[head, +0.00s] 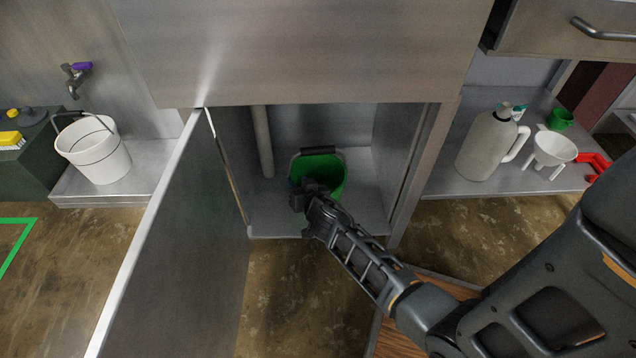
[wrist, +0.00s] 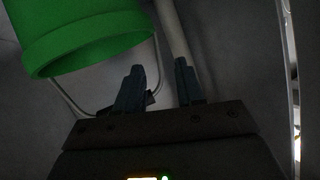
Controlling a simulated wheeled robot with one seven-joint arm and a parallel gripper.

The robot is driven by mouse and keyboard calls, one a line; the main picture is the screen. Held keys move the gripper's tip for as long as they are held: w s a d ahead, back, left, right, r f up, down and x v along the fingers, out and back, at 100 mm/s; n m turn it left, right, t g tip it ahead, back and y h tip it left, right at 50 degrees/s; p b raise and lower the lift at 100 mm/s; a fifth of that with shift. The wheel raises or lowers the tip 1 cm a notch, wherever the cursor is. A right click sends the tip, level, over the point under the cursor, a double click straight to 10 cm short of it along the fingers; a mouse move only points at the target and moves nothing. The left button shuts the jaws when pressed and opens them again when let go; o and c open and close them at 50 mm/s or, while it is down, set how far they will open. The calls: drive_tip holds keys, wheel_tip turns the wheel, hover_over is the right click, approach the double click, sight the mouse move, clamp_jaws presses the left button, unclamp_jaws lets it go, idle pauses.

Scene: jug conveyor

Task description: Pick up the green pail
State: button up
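The green pail (head: 330,172) stands upright on the floor of the open cabinet, its wire bail raised toward the back with a dark grip (head: 318,150). My gripper (head: 308,188) reaches into the cabinet and covers the pail's front left part in the head view. In the wrist view the pail (wrist: 85,35) fills the upper left, and its bail runs behind my gripper's left finger. My gripper (wrist: 159,65) has its two fingers apart, with nothing held between them. Whether a finger touches the bail or pail, I cannot tell.
The cabinet door (head: 175,235) hangs open on the left. A pipe (head: 262,140) stands at the cabinet's back left. A white bucket (head: 95,150) is on the left shelf. A grey jug (head: 490,145), white funnel (head: 552,150) and small green cup (head: 560,118) stand right.

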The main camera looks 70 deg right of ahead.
sight(291, 172)
drive_tip(key=x, duration=0.3)
drive_tip(key=shift+s+d+r+b, duration=0.15)
drive_tip(key=shift+s+d+b, duration=0.05)
drive_tip(key=shift+d+b, duration=0.1)
drive_tip(key=b+x, duration=0.1)
drive_tip(key=x, duration=0.1)
drive_tip(key=b+x, duration=0.1)
drive_tip(key=x, duration=0.2)
drive_tip(key=shift+a+f, duration=0.2)
drive_tip(key=shift+f, duration=0.05)
drive_tip(key=shift+w+d+f, duration=0.1)
drive_tip(key=shift+w+d, duration=0.15)
drive_tip(key=shift+w, duration=0.05)
clamp_jaws()
idle(0.6)
